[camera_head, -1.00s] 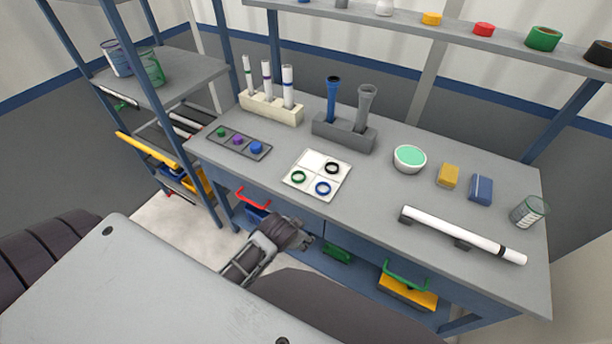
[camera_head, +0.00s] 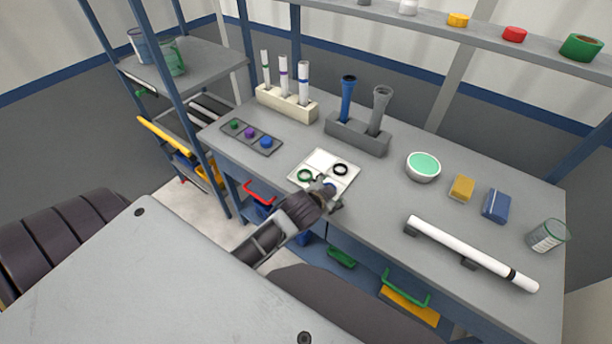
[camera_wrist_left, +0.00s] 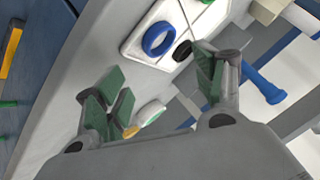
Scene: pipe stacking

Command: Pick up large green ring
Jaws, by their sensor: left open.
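The large green ring (camera_head: 305,176) lies flat in the left part of a white square tray (camera_head: 323,157) on the workbench. A black ring (camera_head: 340,169) lies in the tray's right part. The blue ring (camera_wrist_left: 159,39) lies in the tray too and is mostly hidden behind my left gripper in the head view. My left gripper (camera_head: 332,194) is at the tray's near edge, just right of and nearer than the green ring. In the left wrist view its green-padded fingers (camera_wrist_left: 160,85) are apart with nothing between them. My right gripper is not in view.
A dark strip with small coloured pieces (camera_head: 250,138) lies left of the tray. A grey holder (camera_head: 357,135) with upright pipes stands behind it. A green-topped bowl (camera_head: 423,167) and a long white pipe (camera_head: 470,253) are to the right. Bench surface around the tray is clear.

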